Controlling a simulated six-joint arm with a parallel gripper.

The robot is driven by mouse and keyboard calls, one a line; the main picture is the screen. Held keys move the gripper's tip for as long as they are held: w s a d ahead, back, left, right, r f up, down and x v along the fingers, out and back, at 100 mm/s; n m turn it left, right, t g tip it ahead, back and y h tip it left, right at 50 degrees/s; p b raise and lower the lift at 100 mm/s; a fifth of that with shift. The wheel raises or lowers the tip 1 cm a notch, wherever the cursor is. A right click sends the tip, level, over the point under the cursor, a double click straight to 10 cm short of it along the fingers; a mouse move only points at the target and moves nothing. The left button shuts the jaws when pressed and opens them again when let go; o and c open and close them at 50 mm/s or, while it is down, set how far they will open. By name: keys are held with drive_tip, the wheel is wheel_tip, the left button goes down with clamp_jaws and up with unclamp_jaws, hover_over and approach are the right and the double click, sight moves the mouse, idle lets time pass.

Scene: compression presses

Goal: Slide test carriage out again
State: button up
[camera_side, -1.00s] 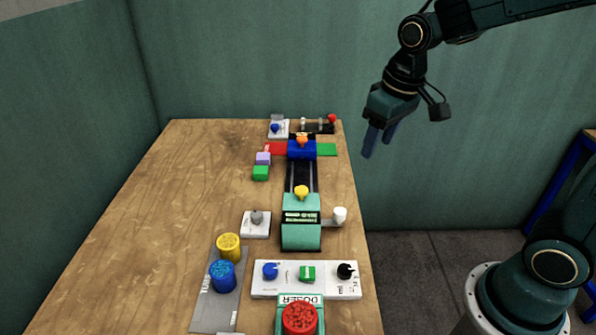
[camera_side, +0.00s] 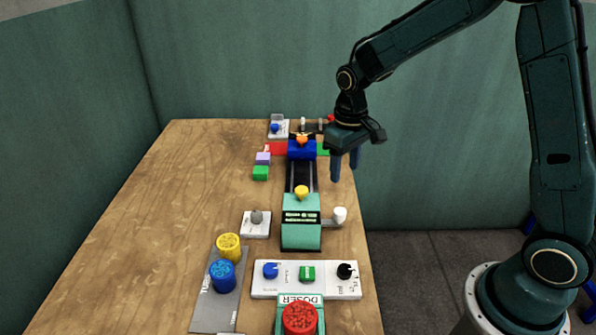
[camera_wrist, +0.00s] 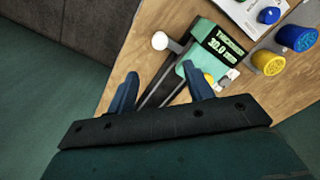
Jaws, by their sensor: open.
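Two dark rails (camera_side: 302,177) run along the bench between a teal gauge housing (camera_side: 301,235) with a display and a dark blue block (camera_side: 302,151) with an orange knob. A yellow knob (camera_side: 301,192) stands at the housing's rail-side end. I cannot tell for sure which of these parts is the test carriage. My gripper (camera_side: 345,172) is open and empty, above and to the right of the rails. In the wrist view, the rails (camera_wrist: 163,88) show between my fingers (camera_wrist: 160,90), and the housing display (camera_wrist: 228,43) reads 30.0 mm.
A white knob (camera_side: 339,215) on a lever sticks out right of the housing. A white control panel (camera_side: 306,280) is in front. The bench's left side is clear.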

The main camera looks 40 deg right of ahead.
sight(340, 211)
drive_tip(key=shift+f, duration=0.15)
drive_tip(key=shift+f, duration=6.75)
clamp_jaws()
drive_tip(key=w+d, duration=0.8)
drive_tip(key=shift+w+d, duration=0.25)
drive_tip(key=shift+w, duration=0.05)
unclamp_jaws()
drive_tip(key=shift+s, duration=0.1)
